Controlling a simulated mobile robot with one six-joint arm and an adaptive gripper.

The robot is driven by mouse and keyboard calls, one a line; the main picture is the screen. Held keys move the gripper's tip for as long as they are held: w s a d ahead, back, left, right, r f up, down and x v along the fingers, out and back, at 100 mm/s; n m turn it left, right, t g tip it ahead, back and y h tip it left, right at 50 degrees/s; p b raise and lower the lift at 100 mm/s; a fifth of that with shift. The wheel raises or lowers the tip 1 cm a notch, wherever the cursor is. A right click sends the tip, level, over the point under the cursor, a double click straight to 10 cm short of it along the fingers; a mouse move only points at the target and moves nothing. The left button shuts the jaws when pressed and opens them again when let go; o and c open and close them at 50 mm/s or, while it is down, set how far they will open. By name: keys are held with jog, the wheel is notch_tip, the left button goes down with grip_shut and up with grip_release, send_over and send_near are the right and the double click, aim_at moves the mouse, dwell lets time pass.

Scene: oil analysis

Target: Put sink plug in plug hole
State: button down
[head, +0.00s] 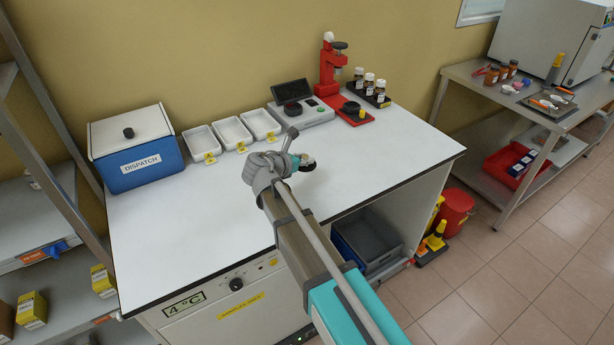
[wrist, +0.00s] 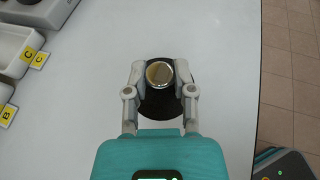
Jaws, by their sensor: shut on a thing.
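My gripper (head: 301,161) is over the front right part of the white worktop. In the wrist view my gripper (wrist: 160,76) is shut on a round black piece (wrist: 158,104) with a shiny metal top (wrist: 159,74), a finger on each side. It may be the sink plug; its underside is hidden. I cannot tell whether it touches the worktop. In the head view the arm and gripper hide most of it. No sink or plug hole shows in either view.
Along the back of the worktop (head: 190,220) stand a blue DISPATCH box (head: 130,165), white trays (head: 232,132), a grey instrument (head: 308,117), a red press (head: 330,70) and brown bottles (head: 369,84). The front left of the worktop is clear. A steel table (head: 470,75) stands right.

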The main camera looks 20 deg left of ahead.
aim_at(305, 177)
jog(key=shift+w+a+f+b, duration=0.2)
jog(key=shift+w+f+b, duration=0.65)
jog(key=shift+f, duration=0.15)
jog(key=shift+w+a+f+b, duration=0.2)
jog(key=shift+w+f+b, duration=0.6)
jog(key=shift+f, duration=0.2)
jog(key=shift+w+a+f+b, duration=0.15)
jog(key=shift+w+f+b, duration=0.25)
jog(key=shift+f+b, duration=1.6)
jog(key=shift+f, duration=0.2)
jog(key=shift+c, duration=2.3)
grip_release()
jog(key=shift+r, duration=0.1)
jog(key=shift+r, duration=0.1)
